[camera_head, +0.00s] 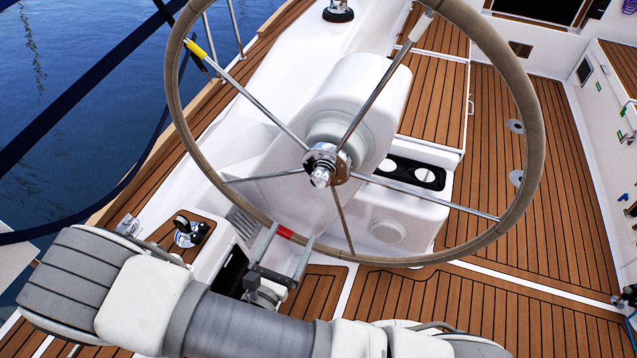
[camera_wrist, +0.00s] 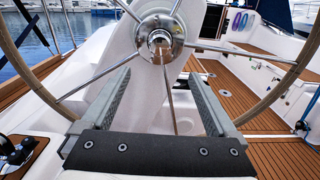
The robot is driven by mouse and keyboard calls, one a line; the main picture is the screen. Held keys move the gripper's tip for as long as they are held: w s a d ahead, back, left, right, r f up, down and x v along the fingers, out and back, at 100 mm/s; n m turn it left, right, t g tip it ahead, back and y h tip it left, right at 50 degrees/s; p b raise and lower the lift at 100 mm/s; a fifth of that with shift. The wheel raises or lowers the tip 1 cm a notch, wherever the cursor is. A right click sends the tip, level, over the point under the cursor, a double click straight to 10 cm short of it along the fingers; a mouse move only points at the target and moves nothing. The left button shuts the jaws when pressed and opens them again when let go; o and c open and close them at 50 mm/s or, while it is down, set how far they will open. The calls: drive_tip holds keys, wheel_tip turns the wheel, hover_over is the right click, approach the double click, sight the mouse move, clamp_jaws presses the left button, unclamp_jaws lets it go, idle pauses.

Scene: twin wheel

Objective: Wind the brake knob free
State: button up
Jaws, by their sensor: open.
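The brake knob (camera_head: 321,177) is the bright metal piece at the centre of the steering wheel's hub. It also shows in the wrist view (camera_wrist: 159,42), above the middle. The large steering wheel (camera_head: 536,143) has a tan rim and thin metal spokes. My gripper (camera_head: 292,231) is near the wheel's lower rim, below and left of the knob in the head view. In the wrist view, my gripper's two grey fingers (camera_wrist: 160,74) are spread apart with nothing held between them. The knob lies beyond the fingertips, roughly centred between them. The palm hides the lowest rim there.
A white pedestal (camera_head: 365,95) stands behind the wheel. A red mark (camera_head: 284,233) shows near my fingers. A winch (camera_head: 338,12) sits at the top and a control lever (camera_head: 188,231) at lower left. Teak deck (camera_head: 540,310) lies open at right.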

sight(318, 183)
drive_tip(key=b+x, duration=0.1)
drive_tip(key=x, duration=1.6)
drive_tip(key=shift+w+f, duration=0.1)
drive_tip(key=shift+w, duration=0.05)
drive_tip(key=c, duration=1.4)
